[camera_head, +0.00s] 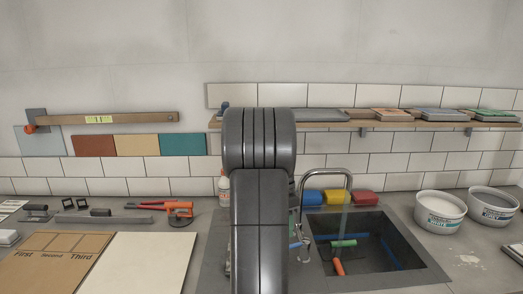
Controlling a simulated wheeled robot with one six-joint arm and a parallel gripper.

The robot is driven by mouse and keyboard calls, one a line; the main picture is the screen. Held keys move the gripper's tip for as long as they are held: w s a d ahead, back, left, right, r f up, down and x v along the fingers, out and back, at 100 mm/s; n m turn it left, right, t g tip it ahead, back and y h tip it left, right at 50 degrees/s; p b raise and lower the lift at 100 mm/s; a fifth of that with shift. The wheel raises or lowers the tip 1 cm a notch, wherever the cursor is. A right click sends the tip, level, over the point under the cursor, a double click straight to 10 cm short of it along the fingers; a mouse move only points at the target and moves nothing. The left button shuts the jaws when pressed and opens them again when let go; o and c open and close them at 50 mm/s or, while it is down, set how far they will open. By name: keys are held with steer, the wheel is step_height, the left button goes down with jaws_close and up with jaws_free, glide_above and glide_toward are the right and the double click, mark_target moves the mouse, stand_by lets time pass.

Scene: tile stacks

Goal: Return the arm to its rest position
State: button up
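My arm (260,200) rises from the bottom middle of the head view and stands upright in front of the counter and the tiled wall. Its dark links hide the counter and part of the sink's left side. My gripper does not show in this view, so I cannot see its fingers or whether it holds anything.
A sink (415,258) with a tap (349,180) lies right of my arm. Two white buckets (440,222) stand farther right. A wooden shelf (340,125) with tile stacks spans the wall behind. A board marked First, Second, Third (50,268) and a pale panel (140,265) lie left.

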steer(key=f, duration=0.2)
steer(key=s+f, duration=0.1)
steer(key=f, duration=0.2)
steer(key=shift+d+f, duration=0.15)
steer(key=shift+d, duration=0.05)
step_height(320, 180, up, 14)
steer(key=w, duration=0.3)
steer(key=s+f, duration=0.1)
steer(key=f, duration=0.3)
steer(key=s+f, duration=0.1)
steer(key=f, duration=0.4)
steer(key=s+f, duration=0.1)
steer(key=f, duration=0.4)
steer(key=shift+s+f, duration=0.1)
steer(key=shift+s+d+n, duration=0.2)
steer(key=shift+s+n, duration=0.2)
steer(key=shift+n, duration=0.5)
steer(key=shift+r, duration=0.2)
